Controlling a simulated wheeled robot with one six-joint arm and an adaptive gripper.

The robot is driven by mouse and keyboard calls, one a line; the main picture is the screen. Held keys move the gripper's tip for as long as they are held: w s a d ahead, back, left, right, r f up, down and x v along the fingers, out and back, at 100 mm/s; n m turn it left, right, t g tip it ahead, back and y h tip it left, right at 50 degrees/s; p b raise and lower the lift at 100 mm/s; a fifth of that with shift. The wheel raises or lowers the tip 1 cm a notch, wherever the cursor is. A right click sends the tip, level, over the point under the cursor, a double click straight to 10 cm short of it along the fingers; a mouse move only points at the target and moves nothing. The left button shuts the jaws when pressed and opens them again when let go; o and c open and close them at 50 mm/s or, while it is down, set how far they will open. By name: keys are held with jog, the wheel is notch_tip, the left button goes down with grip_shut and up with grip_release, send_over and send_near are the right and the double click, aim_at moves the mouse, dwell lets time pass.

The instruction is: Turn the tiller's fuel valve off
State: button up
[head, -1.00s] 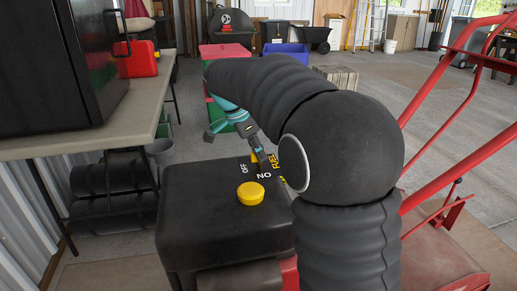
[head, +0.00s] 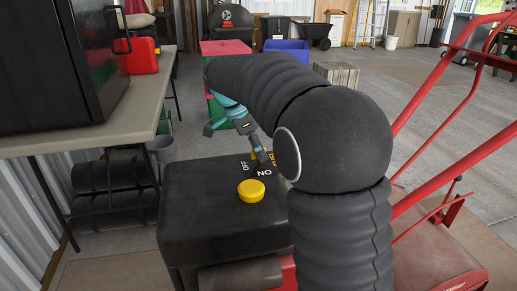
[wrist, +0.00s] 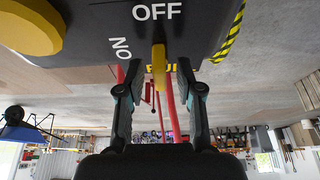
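The tiller's black box (head: 205,205) carries white OFF and ON labels and a yellow fuel label, partly covered in the head view. In the wrist view, the yellow valve lever (wrist: 158,66) stands between the two fingers of my gripper (wrist: 159,68), below the OFF label, with ON to its left. A gap shows on each side of the lever, so the fingers are open around it. In the head view my gripper (head: 262,160) is low over the box's far part and hides most of the lever. A round yellow cap (head: 250,191) sits nearer on the box top.
The tiller's red handlebars (head: 440,90) rise on the right. A table (head: 100,130) with a black cabinet (head: 60,65) and red can (head: 141,58) stands on the left.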

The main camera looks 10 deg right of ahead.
jog(key=v, duration=1.2)
dwell(0.3)
jog(key=s+d+f+n+t+y, duration=0.1)
jog(key=s+d+n, duration=0.1)
jog(key=s+n, duration=0.4)
jog(key=s+d+f+n+t+y, duration=0.1)
jog(key=s+d+f+n+t, duration=0.15)
jog(key=s, duration=0.55)
jog(key=s+f+n+t+y, duration=0.2)
jog(key=s+f+n, duration=0.7)
jog(key=s+f, duration=0.3)
jog(key=s, duration=0.3)
jog(key=shift+d+n, duration=0.2)
jog(key=shift+n, duration=0.15)
jog(key=shift+s+f, duration=0.1)
